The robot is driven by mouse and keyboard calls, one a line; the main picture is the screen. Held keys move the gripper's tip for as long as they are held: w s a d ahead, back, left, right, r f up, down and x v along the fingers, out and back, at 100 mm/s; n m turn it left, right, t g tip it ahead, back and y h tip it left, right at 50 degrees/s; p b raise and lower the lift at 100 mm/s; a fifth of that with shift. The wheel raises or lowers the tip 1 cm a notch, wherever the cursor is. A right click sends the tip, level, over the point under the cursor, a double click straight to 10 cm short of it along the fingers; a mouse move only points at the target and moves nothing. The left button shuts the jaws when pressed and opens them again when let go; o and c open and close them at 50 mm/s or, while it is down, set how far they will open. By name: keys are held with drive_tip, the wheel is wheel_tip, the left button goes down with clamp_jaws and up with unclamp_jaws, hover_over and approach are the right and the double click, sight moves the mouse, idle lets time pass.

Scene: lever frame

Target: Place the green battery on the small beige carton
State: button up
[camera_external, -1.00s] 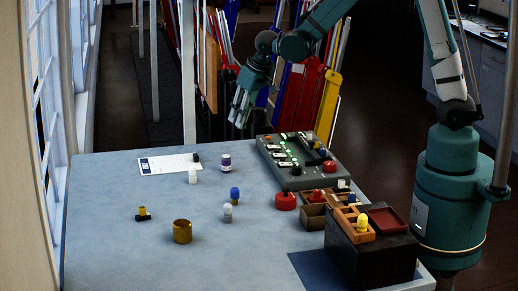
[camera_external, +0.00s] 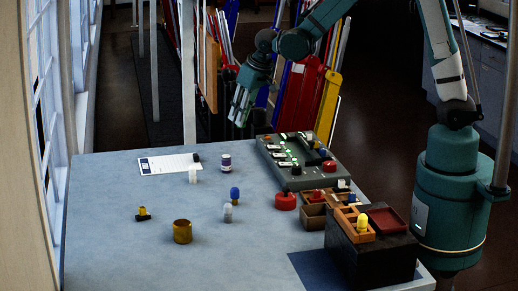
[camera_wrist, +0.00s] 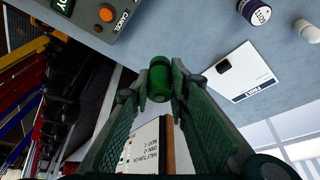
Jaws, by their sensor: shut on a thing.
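The green battery (camera_wrist: 160,78) is a green cylinder between my fingertips in the wrist view. My gripper (camera_wrist: 160,88) is shut on it. In the external view my gripper (camera_external: 238,118) hangs near the table's far edge, left of the control panel, and the battery is too small there to make out clearly. I cannot surely identify the small beige carton. A small open brown box (camera_external: 313,217) stands right of the red round button, far from my gripper.
The control panel (camera_external: 296,160) with lit switches stands at the table's back right. A white sheet (camera_external: 168,164), a dark-labelled bottle (camera_external: 226,163), a brass cup (camera_external: 182,231) and a dark block (camera_external: 370,258) bearing trays are on the table. The left front is mostly clear.

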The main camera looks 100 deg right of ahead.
drive_tip(key=shift+a, duration=0.1)
drive_tip(key=s+a+r+n+t+y, duration=0.15)
drive_tip(key=a+n, duration=0.55)
drive_tip(key=a, duration=0.9)
drive_tip(key=s+a+r+n+y, duration=0.1)
drive_tip(key=s+a+n+y, duration=0.2)
drive_tip(key=a+n, duration=0.8)
drive_tip(key=s+a+n+g+y, duration=0.1)
drive_tip(key=s+a+n, duration=0.2)
drive_tip(key=a, duration=0.6)
drive_tip(key=s+a+r+n+g+y, duration=0.1)
drive_tip(key=s+a+n, duration=0.3)
drive_tip(key=s+a, duration=0.4)
drive_tip(key=s+a+r+n+g+y, duration=0.1)
drive_tip(key=s+a+n, duration=0.3)
drive_tip(key=a, duration=0.8)
drive_tip(key=shift+s+a+r+g+p, duration=0.2)
drive_tip(key=shift+s+g+p, duration=0.15)
drive_tip(key=shift+s+g, duration=0.55)
drive_tip(key=shift+s+f+y, duration=0.1)
drive_tip(key=shift+f+y, duration=0.05)
drive_tip(key=shift+y, duration=0.1)
drive_tip(key=shift+f+b, duration=0.3)
drive_tip(key=shift+f, duration=2.7)
drive_tip(key=shift+f, duration=0.2)
